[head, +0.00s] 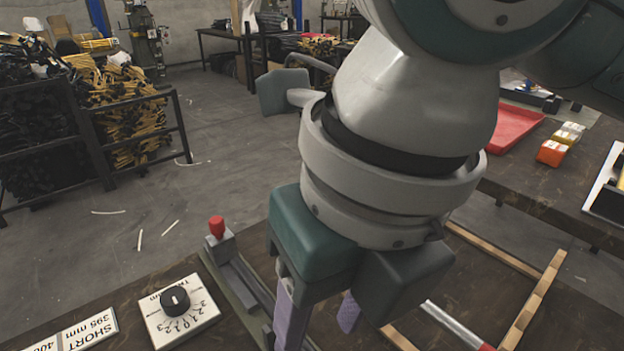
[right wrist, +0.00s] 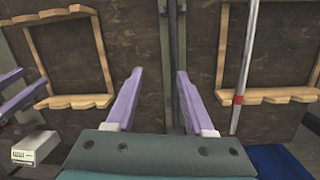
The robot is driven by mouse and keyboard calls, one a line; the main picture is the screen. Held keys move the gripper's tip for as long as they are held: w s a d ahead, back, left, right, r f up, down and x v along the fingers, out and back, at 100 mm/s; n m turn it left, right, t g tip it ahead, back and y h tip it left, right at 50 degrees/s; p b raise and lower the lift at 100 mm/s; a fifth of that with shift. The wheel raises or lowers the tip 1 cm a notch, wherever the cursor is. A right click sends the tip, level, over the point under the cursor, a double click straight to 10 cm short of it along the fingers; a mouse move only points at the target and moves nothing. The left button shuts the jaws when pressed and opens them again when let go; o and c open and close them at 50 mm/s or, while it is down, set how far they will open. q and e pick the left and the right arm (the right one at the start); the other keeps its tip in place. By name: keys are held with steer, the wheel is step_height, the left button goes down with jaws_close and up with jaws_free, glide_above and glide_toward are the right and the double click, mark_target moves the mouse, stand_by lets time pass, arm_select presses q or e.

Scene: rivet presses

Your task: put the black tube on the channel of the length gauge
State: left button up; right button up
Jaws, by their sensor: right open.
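The length gauge (head: 243,275) is a long grey-green channel with a red knob, lying on the dark table left of my right gripper (head: 318,312). In the right wrist view my right gripper (right wrist: 155,85) is open, its two purple fingers apart with nothing between them. A dark grey rail (right wrist: 172,50), seemingly the gauge's channel, runs between and beyond the fingertips. Purple fingers, seemingly of my left gripper (right wrist: 18,90), show at that view's left edge; their opening is unclear. I cannot make out a single black tube on the channel; part of the gauge is hidden by my right gripper.
A silver tube (head: 455,325) with a red band lies over a wooden frame (head: 532,295). A dial plate (head: 180,312) and a SHORT label (head: 80,332) lie left of the gauge. Racks of black (head: 38,130) and yellow pieces stand behind. A red tray (head: 515,130) lies on the right table.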

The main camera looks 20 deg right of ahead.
steer(key=s+a+m+t+y, duration=0.1)
steer(key=s+a+m+y, duration=0.3)
steer(key=m, duration=0.9)
steer(key=s+d+f+m+h, duration=0.2)
steer(key=d+m, duration=0.5)
steer(key=m, duration=0.4)
steer(key=s+d+f+m+t+h, duration=0.1)
steer(key=s+d+f+m+h, duration=0.2)
steer(key=d+m, duration=0.4)
steer(key=s+f+m, duration=0.1)
steer(key=m, duration=0.4)
steer(key=shift+d, duration=0.4)
